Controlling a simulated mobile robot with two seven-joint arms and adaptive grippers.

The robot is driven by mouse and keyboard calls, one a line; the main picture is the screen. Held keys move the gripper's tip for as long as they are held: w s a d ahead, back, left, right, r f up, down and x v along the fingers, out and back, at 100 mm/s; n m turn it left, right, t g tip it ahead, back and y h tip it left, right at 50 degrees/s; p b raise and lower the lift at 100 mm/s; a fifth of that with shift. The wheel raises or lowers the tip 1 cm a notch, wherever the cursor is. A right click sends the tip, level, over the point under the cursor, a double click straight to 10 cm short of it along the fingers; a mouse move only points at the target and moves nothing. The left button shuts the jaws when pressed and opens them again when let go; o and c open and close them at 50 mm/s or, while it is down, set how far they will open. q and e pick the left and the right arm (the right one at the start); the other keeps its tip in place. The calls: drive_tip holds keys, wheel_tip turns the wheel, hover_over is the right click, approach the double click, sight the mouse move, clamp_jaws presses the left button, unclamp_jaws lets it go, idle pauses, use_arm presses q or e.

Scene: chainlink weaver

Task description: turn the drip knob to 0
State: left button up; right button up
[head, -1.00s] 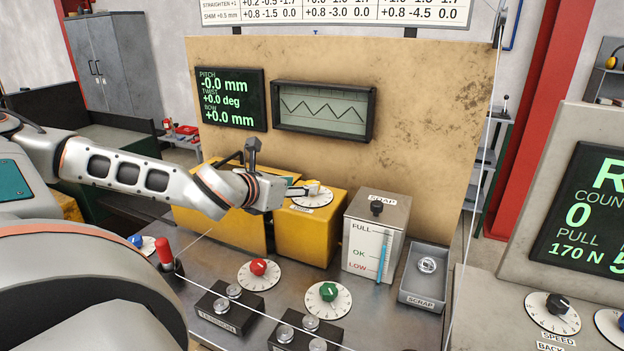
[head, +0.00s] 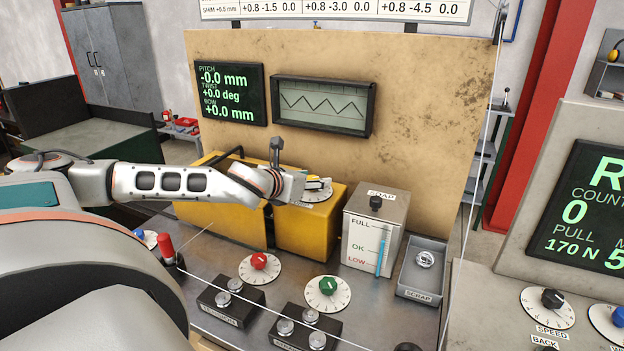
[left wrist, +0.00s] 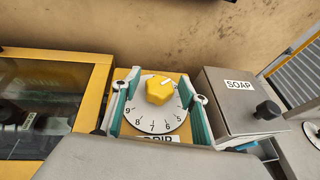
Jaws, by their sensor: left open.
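The drip knob (left wrist: 160,90) is yellow with a pale mark. It sits on a white numbered dial (left wrist: 150,124) labelled DRIP; digits from about 9 round to 5 show, and the 0 is not readable. In the head view the dial (head: 323,196) lies on top of the yellow box (head: 305,235), partly covered by my gripper. My left gripper (head: 318,184) is at the knob; in the left wrist view its open fingers (left wrist: 158,80) stand on either side of the knob, with visible gaps. I cannot tell the height of the fingertips over the dial. My right gripper is not in view.
A grey soap box (head: 374,232) with a black knob stands right of the yellow box, and a scrap tray (head: 424,272) beyond it. Red (head: 259,261) and green (head: 328,287) knobs are in front. A tan panel (head: 430,110) rises behind.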

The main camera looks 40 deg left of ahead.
use_arm(q)
drive_tip(key=c, duration=1.1)
drive_tip(key=shift+d+n+y, duration=0.1)
drive_tip(key=shift+n+y, duration=0.3)
drive_tip(key=shift+n, duration=0.1)
drive_tip(key=shift+n+g+y, duration=0.3)
drive_tip(key=shift+n+y, duration=0.5)
drive_tip(key=shift+y, duration=0.2)
drive_tip(key=n+g+y, duration=0.2)
drive_tip(key=n+y, duration=0.1)
drive_tip(key=shift+d+n, duration=0.1)
drive_tip(key=shift+n, duration=0.2)
drive_tip(key=shift+f+n+g+y, duration=0.1)
drive_tip(key=shift+n+g+y, duration=0.85)
drive_tip(key=shift+y, duration=0.25)
drive_tip(key=shift+n+g+y, duration=0.8)
drive_tip(key=shift+n+g, duration=0.45)
drive_tip(key=shift+n, duration=0.1)
drive_tip(key=shift+a, duration=0.2)
